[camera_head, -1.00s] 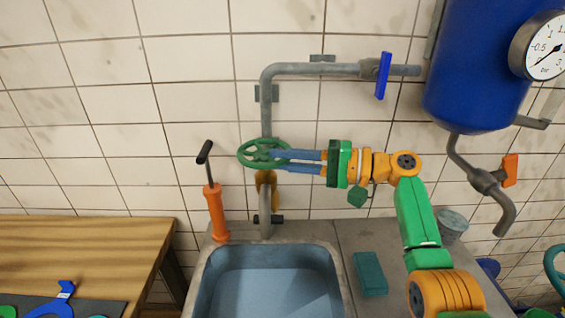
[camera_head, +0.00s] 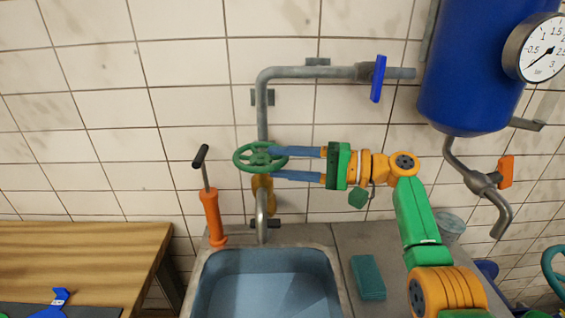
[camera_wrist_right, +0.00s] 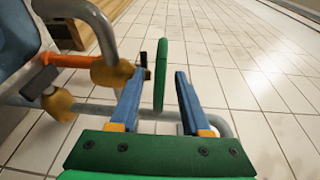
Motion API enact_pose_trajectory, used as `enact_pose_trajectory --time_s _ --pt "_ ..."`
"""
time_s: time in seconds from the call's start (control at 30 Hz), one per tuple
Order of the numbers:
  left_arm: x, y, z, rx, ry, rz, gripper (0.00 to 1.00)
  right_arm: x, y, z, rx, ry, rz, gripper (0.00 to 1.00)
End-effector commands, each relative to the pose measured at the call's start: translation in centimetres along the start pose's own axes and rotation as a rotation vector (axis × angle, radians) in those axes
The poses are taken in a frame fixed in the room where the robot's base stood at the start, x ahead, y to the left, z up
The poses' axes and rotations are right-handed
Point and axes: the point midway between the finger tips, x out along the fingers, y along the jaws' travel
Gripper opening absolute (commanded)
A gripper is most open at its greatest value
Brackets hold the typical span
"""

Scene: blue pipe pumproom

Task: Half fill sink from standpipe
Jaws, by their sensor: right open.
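The grey standpipe (camera_head: 263,105) runs down the tiled wall to a curved spout over the sink. Its green handwheel (camera_head: 247,167) lies flat, partly hidden by my fingers. My right gripper (camera_head: 275,163) comes in from the right, its two blue fingers open at the wheel's right side. In the right wrist view the wheel (camera_wrist_right: 160,85) shows edge-on between the open fingers (camera_wrist_right: 160,75), with gaps on both sides. The sink (camera_head: 337,268) is below, its basin blue-grey inside; I cannot tell the water level. My left gripper is not in view.
An orange hand pump (camera_head: 213,218) stands left of the spout. A teal sponge (camera_head: 368,277) lies on the counter right of the sink. A blue valve lever (camera_head: 378,79) is on the upper pipe. A blue tank (camera_head: 470,75) with a gauge (camera_head: 540,50) hangs right; a wooden table (camera_head: 80,255) stands left.

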Motion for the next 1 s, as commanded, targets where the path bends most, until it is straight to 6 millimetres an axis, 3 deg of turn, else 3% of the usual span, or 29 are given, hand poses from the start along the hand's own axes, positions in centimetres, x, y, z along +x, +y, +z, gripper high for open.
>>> enact_pose_trajectory --time_s 0.13,0.33,1.0 --pt "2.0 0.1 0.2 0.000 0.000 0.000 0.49 -3.0 0.7 -0.2 -0.004 0.005 -0.001 0.47" --pt "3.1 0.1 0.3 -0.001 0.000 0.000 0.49 -6.4 0.3 -0.2 -0.001 0.004 -0.001 0.47" --pt "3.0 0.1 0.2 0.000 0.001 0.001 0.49 -6.9 0.1 -0.1 0.000 0.001 -0.001 0.47"
